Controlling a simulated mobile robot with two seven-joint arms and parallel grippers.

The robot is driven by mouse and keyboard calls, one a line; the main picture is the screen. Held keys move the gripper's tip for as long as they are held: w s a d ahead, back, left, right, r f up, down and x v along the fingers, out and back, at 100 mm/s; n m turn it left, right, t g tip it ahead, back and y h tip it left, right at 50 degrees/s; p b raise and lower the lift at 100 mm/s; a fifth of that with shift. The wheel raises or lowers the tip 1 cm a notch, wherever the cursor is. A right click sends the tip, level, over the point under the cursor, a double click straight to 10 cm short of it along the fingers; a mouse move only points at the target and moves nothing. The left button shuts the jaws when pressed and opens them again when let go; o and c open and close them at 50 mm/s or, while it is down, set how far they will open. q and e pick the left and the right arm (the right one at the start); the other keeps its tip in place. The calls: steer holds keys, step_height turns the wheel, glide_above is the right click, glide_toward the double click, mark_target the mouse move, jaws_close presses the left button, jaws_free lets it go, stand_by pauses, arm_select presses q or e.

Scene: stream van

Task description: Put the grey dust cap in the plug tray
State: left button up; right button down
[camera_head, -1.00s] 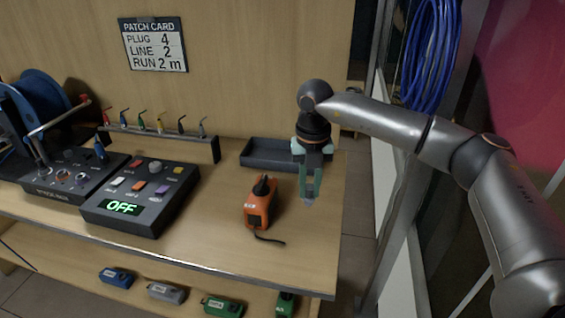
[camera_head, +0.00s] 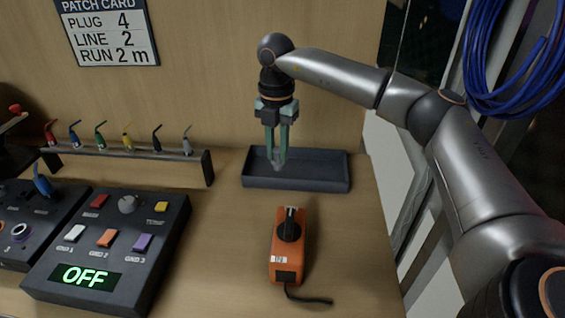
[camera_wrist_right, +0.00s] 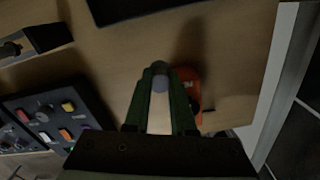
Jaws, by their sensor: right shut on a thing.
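The grey dust cap (camera_head: 277,164) is pinched between the fingertips of my right gripper (camera_head: 277,157). It also shows as a rounded grey piece between the green fingers in the right wrist view (camera_wrist_right: 160,79). The plug tray (camera_head: 300,186) is a dark, shallow, rectangular tray at the back right of the bench. In the head view the cap appears over the left part of the tray's opening; I cannot tell its exact height. In the wrist view the dark tray (camera_wrist_right: 130,8) is partly cut off at the top edge. My left gripper is not in view.
An orange handheld tool (camera_head: 286,255) with a dark cord lies in front of the tray. A rack (camera_head: 130,160) with several coloured plugs stands left of the tray. A control box (camera_head: 110,240) reading OFF sits front left. The wooden back wall is close behind.

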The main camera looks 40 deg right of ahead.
steer(key=shift+w, duration=0.3)
steer(key=shift+w+d+f, duration=0.1)
steer(key=shift+w+d, duration=0.1)
steer(key=shift+d, duration=0.1)
steer(key=d+f, duration=0.3)
steer(key=d, duration=0.1)
steer(key=w+d+f, duration=0.1)
steer(key=d+f, duration=0.1)
steer(key=d, duration=0.2)
steer(key=d+f, duration=0.3)
steer(key=d, duration=0.1)
steer(key=shift+w+d+f, duration=0.1)
steer(key=shift+w+f, duration=0.2)
steer(key=shift+w, duration=0.05)
steer(key=shift+d+f, duration=0.55)
steer(key=shift+f, duration=1.55)
